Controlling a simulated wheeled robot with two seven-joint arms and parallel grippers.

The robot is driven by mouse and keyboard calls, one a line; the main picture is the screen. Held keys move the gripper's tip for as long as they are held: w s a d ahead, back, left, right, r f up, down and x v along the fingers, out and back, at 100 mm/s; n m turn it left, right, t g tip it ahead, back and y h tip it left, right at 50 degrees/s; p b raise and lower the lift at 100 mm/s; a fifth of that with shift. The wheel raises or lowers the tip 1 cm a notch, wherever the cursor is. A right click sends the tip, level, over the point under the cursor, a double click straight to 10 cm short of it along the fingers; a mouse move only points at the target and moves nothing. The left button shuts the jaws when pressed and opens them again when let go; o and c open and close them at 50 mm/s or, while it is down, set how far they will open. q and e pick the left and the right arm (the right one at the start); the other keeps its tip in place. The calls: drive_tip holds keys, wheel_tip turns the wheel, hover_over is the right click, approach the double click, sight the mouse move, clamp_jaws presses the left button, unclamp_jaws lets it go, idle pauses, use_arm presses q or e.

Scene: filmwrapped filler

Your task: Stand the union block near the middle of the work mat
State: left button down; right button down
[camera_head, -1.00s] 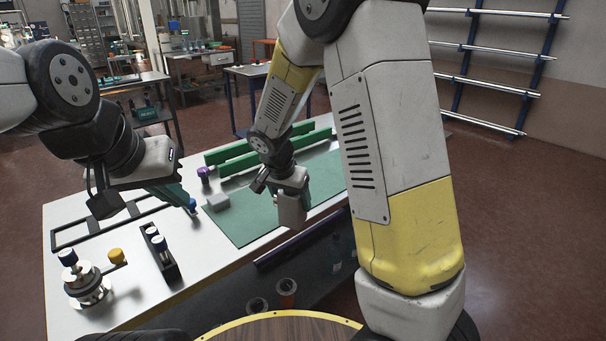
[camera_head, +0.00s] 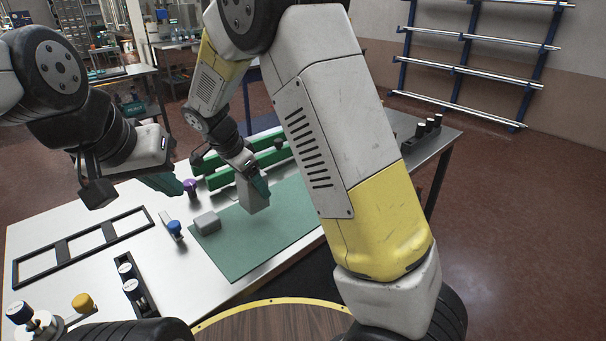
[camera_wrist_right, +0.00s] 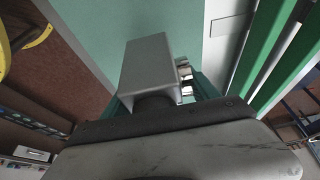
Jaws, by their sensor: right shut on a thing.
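The union block (camera_head: 252,199), a plain light grey block, is upright in my right gripper (camera_head: 259,184), between its teal fingers. In the head view it overlaps the green work mat (camera_head: 238,252), towards its far side. I cannot tell whether its base touches the mat. In the right wrist view the grey block (camera_wrist_right: 152,62) shows in front of the green mat (camera_wrist_right: 100,20), with teal finger parts beside it. My left gripper (camera_head: 165,184) hangs over the left part of the table; its finger gap is not clear.
A smaller grey block (camera_head: 207,223) lies on the mat's left corner. Green rails (camera_head: 262,163) run behind the mat. A blue-topped piece (camera_head: 175,229) and a purple-topped piece (camera_head: 190,187) stand nearby. A black frame (camera_head: 85,249) lies left. My right arm hides the mat's right part.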

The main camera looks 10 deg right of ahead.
drive_tip(key=shift+w+d+f, duration=0.8)
drive_tip(key=shift+w+d, duration=0.2)
drive_tip(key=shift+d, duration=1.55)
drive_tip(key=shift+w+d+f, duration=0.8)
drive_tip(key=shift+w+d, duration=0.15)
drive_tip(key=shift+d, duration=1.55)
drive_tip(key=shift+w+d+f, duration=0.8)
drive_tip(key=shift+w+d, duration=0.2)
drive_tip(key=shift+d, duration=1.55)
drive_tip(key=shift+f, duration=0.15)
drive_tip(key=shift+c, duration=1)
unclamp_jaws()
